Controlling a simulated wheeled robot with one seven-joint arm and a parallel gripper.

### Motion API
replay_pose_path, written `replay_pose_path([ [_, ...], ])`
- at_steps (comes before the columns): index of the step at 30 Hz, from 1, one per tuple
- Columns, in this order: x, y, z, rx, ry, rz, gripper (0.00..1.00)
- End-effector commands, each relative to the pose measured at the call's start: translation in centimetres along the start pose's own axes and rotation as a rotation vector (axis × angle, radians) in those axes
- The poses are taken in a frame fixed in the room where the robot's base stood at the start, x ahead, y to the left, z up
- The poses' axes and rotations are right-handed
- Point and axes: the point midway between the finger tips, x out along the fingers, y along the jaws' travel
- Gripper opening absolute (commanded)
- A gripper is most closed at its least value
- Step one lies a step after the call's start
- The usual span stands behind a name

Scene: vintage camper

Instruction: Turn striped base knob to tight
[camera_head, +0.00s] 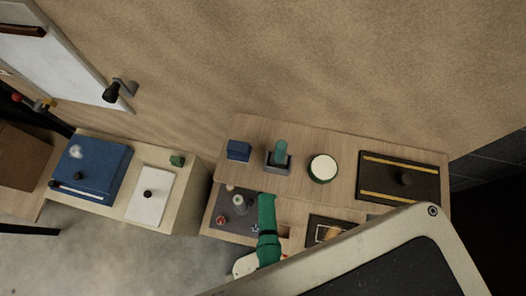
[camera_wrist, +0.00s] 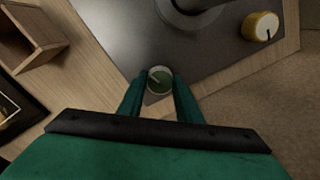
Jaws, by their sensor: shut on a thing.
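A yellow knob (camera_wrist: 262,27) with a white top stands on the same plate, beside a round grey post base (camera_wrist: 188,12). A wooden compartment (camera_wrist: 24,38) lies left. On the upper shelf are a green-rimmed round thing (camera_head: 322,167) and a dark yellow-striped board (camera_head: 385,179).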

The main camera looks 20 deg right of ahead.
Motion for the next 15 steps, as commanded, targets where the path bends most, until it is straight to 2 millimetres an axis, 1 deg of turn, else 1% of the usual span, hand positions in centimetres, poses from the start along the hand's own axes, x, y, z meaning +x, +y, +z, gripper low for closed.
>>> replay_pose_path([
  [11,0.01,-0.09,0.15,0.002,-0.002,-0.001,0.09],
  [12,0.01,-0.09,0.15,0.002,-0.002,-0.001,0.36],
  [14,0.01,-0.08,0.14,0.002,-0.002,-0.001,0.5],
  [15,0.01,-0.07,0.12,0.002,-0.001,-0.001,0.5],
])
